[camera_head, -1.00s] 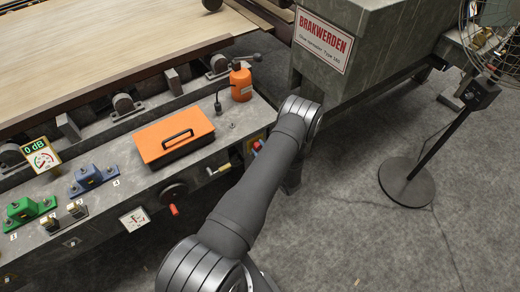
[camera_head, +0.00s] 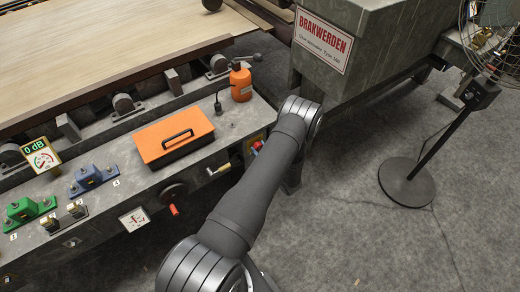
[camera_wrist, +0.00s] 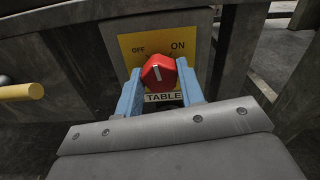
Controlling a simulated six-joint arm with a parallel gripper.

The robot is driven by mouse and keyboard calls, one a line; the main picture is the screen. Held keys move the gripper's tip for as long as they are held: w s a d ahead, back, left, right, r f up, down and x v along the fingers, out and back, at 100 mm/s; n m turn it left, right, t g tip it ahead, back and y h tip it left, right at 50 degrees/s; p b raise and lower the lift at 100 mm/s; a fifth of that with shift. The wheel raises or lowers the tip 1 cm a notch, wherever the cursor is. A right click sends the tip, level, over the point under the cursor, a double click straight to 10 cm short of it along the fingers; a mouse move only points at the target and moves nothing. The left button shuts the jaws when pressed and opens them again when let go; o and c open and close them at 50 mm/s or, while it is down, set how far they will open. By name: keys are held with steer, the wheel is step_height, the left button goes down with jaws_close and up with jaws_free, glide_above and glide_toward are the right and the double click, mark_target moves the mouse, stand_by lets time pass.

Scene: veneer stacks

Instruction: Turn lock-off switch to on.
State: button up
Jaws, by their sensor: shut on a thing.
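The lock-off switch is a red knob (camera_wrist: 152,84) on a yellow plate (camera_wrist: 190,61), seen in the wrist view. The plate reads OFF at upper left and ON at upper right, with a TABLE label below the knob. The white mark on the knob stands nearly upright, between the two words. My gripper (camera_wrist: 161,82) is shut on the knob, one blue finger on each side of it. In the head view the knob (camera_head: 257,146) shows small at the panel's right end, and my arm hides most of the gripper.
A yellow handle (camera_wrist: 22,91) sticks out left of the switch. In the head view, an orange box (camera_head: 160,133) and orange bottle (camera_head: 241,82) stand on the bench, with a black knob with a red handle (camera_head: 174,209) on its front. A fan stand (camera_head: 407,185) is at right.

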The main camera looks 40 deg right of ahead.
steer(key=m, duration=1)
steer(key=shift+m, duration=0.3)
stand_by(0.4)
steer(key=o, duration=1)
steer(key=s, duration=1.7)
steer(key=shift+s, duration=0.2)
steer(key=shift+w, duration=0.1)
steer(key=w, duration=1.7)
steer(key=shift+w, duration=0.15)
